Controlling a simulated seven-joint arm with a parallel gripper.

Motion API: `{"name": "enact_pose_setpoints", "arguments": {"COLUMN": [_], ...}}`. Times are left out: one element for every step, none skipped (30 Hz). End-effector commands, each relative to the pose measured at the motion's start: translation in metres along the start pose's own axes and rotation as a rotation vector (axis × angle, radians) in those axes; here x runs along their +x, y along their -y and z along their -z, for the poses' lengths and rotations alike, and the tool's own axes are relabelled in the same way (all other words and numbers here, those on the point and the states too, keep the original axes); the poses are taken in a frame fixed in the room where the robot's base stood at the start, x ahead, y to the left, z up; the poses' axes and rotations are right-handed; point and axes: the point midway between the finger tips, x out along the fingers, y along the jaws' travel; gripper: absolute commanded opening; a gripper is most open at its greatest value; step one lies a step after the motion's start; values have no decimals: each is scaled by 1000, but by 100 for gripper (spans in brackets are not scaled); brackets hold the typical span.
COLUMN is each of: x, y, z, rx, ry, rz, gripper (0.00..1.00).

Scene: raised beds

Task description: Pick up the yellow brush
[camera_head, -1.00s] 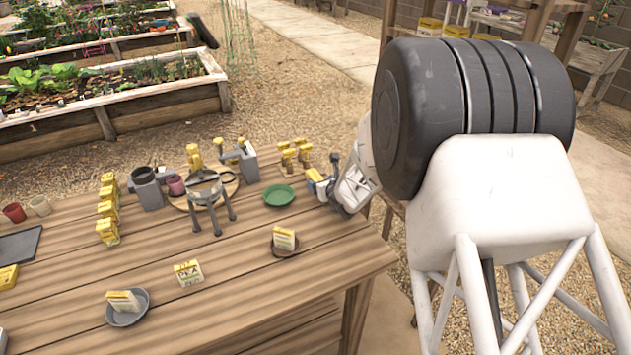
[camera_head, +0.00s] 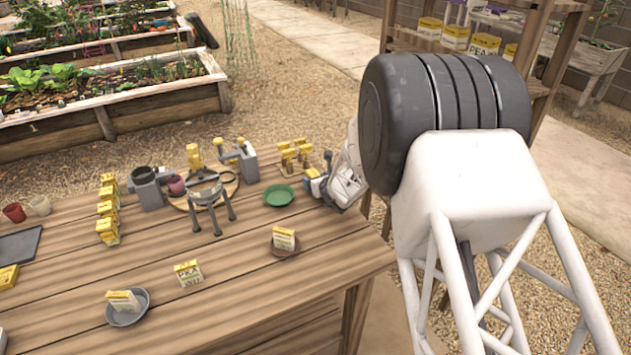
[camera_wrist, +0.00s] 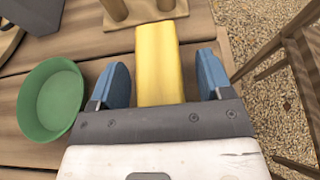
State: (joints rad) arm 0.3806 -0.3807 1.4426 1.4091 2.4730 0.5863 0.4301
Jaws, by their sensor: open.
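The yellow brush (camera_wrist: 158,58) shows in the wrist view as a long yellow block on the wooden table, lying between my blue fingertips. Its bristles cannot be made out. My gripper (camera_wrist: 163,78) is open, with one finger on each side of the yellow block and a narrow gap to each. In the head view my gripper (camera_head: 319,180) is low at the right end of the table, and the brush is mostly hidden by it there.
A green plate (camera_head: 278,195) lies just left of my gripper; it also shows in the wrist view (camera_wrist: 50,102). A stand with yellow-topped pieces (camera_head: 294,152) is behind. A brown saucer with a seed packet (camera_head: 284,242) is nearer. The table's right edge is close.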

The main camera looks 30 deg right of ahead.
Motion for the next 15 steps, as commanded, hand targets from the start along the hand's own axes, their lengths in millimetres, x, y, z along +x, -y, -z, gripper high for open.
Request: {"name": "enact_pose_setpoints", "arguments": {"x": [0, 0, 0, 0, 0, 0, 0, 0, 0, 0, 0, 0, 0, 0, 0], "y": [0, 0, 0, 0, 0, 0, 0, 0, 0, 0, 0, 0, 0, 0, 0], "z": [0, 0, 0, 0, 0, 0, 0, 0, 0, 0, 0, 0, 0, 0, 0], "rx": [0, 0, 0, 0, 0, 0, 0, 0, 0, 0, 0, 0, 0, 0, 0], "ry": [0, 0, 0, 0, 0, 0, 0, 0, 0, 0, 0, 0, 0, 0, 0], "rz": [0, 0, 0, 0, 0, 0, 0, 0, 0, 0, 0, 0, 0, 0, 0], "gripper": [72, 72, 66, 62, 57, 51, 46, 42, 36, 31, 26, 20, 18, 18, 18]}}
